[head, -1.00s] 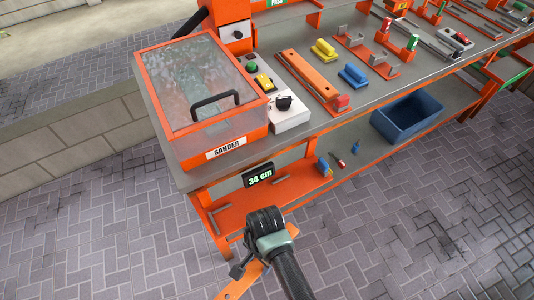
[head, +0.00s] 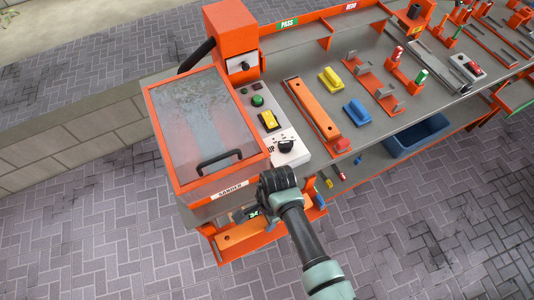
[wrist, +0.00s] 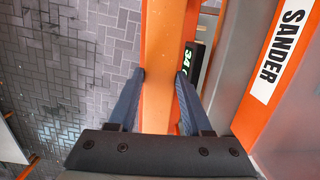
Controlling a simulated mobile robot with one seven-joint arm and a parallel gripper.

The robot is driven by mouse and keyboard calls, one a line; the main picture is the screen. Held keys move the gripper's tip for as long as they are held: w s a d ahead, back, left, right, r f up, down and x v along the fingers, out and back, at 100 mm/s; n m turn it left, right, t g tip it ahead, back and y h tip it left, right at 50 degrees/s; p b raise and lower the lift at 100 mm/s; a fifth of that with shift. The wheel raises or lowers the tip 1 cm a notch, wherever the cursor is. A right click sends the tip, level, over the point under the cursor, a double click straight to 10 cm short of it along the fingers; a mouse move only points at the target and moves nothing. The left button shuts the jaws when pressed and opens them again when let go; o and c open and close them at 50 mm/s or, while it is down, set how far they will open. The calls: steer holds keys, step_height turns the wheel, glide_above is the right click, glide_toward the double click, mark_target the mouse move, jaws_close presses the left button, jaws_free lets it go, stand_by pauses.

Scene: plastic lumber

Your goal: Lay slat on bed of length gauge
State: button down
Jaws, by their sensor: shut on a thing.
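An orange slat (head: 240,237) is in my gripper (head: 246,214), below the front of the sander (head: 208,130). In the wrist view the slat (wrist: 166,40) runs lengthwise between the two fingers of my gripper (wrist: 160,76), which is shut on it. A dark display with green figures shows beside the slat (wrist: 188,62), partly hidden by a finger. An orange ledge (head: 264,241) lies beneath the slat; I cannot tell whether they touch. I cannot tell for sure which part is the length gauge's bed, as my arm and the slat cover much there.
A blue bin (head: 415,136) is on the lower shelf. Paved floor lies in front.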

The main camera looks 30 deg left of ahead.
steer(key=shift+f, duration=0.1)
step_height(320, 180, down, 8)
steer(key=b, duration=0.8)
steer(key=shift+f+b, duration=0.25)
steer(key=shift+b, duration=0.1)
steer(key=shift+f+b, duration=0.7)
steer(key=shift+c, duration=1.3)
jaws_free()
steer(key=shift+r, duration=0.15)
steer(key=r, duration=0.8)
steer(key=w+d+r, duration=0.1)
steer(key=r, duration=0.3)
steer(key=shift+r, duration=0.35)
